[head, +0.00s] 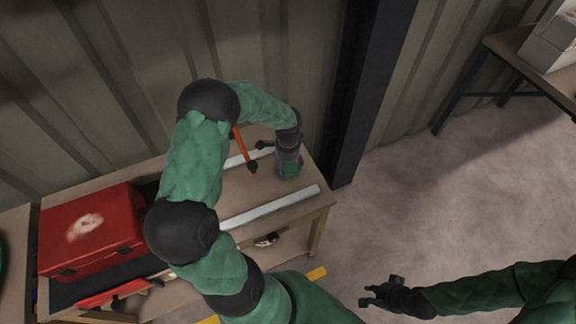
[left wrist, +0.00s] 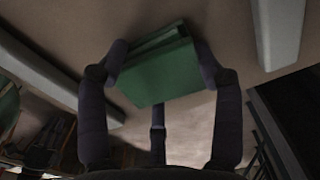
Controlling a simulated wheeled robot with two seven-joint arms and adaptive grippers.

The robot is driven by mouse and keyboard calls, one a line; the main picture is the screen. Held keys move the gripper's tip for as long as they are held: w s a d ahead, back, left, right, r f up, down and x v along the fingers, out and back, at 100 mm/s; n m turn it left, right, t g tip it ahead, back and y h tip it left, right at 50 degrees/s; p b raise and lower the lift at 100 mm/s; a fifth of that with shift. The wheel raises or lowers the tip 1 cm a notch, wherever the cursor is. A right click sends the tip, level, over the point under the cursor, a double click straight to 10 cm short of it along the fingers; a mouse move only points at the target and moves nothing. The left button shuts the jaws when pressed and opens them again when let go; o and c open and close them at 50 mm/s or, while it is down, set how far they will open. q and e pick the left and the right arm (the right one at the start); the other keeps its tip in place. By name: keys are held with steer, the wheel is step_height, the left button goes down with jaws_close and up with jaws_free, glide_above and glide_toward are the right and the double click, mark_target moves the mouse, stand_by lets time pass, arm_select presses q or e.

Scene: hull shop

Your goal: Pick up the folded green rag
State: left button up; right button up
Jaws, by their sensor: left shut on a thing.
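The folded green rag (left wrist: 158,75) sits between the fingers of my left gripper (head: 288,163), which is shut on it. In the left wrist view the fingers press on the rag's left and right sides, with another finger below it. A small green part of the rag (head: 290,171) shows in the head view, over the right end of the wooden workbench (head: 285,225). I cannot tell whether it touches the bench top. My right gripper (head: 372,296) is empty, fingers apart, above the floor at the lower right.
A red toolbox (head: 92,232) stands on the bench at the left. A pale metal bar (head: 270,207) lies near the front edge, and an orange-handled tool (head: 243,150) lies left of my left gripper. A dark post (head: 368,90) rises behind the bench's right end.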

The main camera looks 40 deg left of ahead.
mark_target(288, 165)
arm_select(q)
step_height(288, 165, up, 10)
steer(key=p, duration=0.3)
steer(key=shift+p, duration=0.35)
